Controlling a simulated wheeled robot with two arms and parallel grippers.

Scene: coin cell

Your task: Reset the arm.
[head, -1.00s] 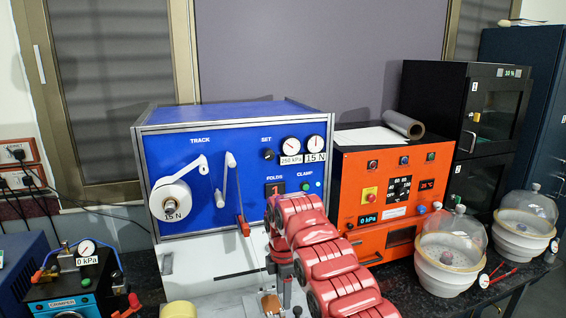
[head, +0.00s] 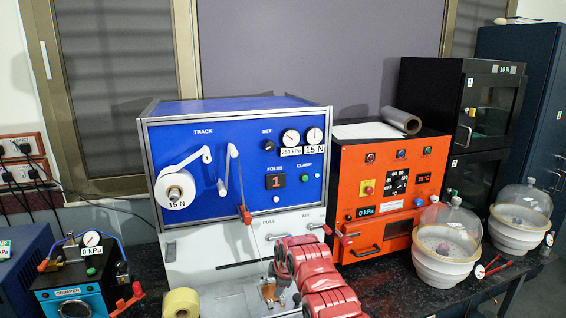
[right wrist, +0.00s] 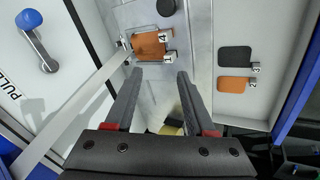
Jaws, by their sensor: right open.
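My right arm is red and comes in from the bottom of the head view, in front of the blue machine (head: 240,140). Its gripper shows in the right wrist view (right wrist: 155,72), open, with nothing between the fingers. Past the fingertips is a copper-coloured plate (right wrist: 149,46), with tags 4 and 1 beside it, on a pale metal surface. A copper-coloured piece also shows low in the head view (head: 268,291), just left of my arm. My left gripper is in neither view.
An orange oven (head: 360,160) and glass-domed pots (head: 446,262) stand to the right. A small crimper (head: 75,290) stands at left, a yellow roll (head: 181,303) at bottom. In the right wrist view, a dark plate (right wrist: 234,56) and an orange plate (right wrist: 233,85) lie at right.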

